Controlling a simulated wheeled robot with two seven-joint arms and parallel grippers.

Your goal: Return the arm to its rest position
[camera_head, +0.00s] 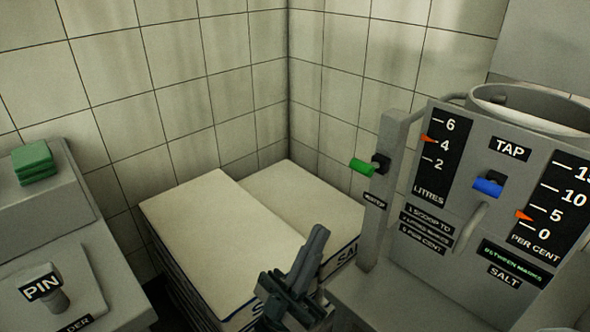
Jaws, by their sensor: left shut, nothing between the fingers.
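My left gripper (314,248) shows at the lower middle in the head view, dark grey, with its fingers together and pointing up. Nothing is held between them. It is in front of the stacked pale sacks or boxes (195,240) and left of the grey machine with gauges (440,200). I cannot tell how far it is from either. My right gripper is not in view.
The machine bears a green-tipped lever (361,167), a blue tap knob (487,187) and a round vessel (530,108). At left stands a grey unit with a green block (33,162) and a PIN knob (48,291). Tiled walls (220,90) meet behind the stacks.

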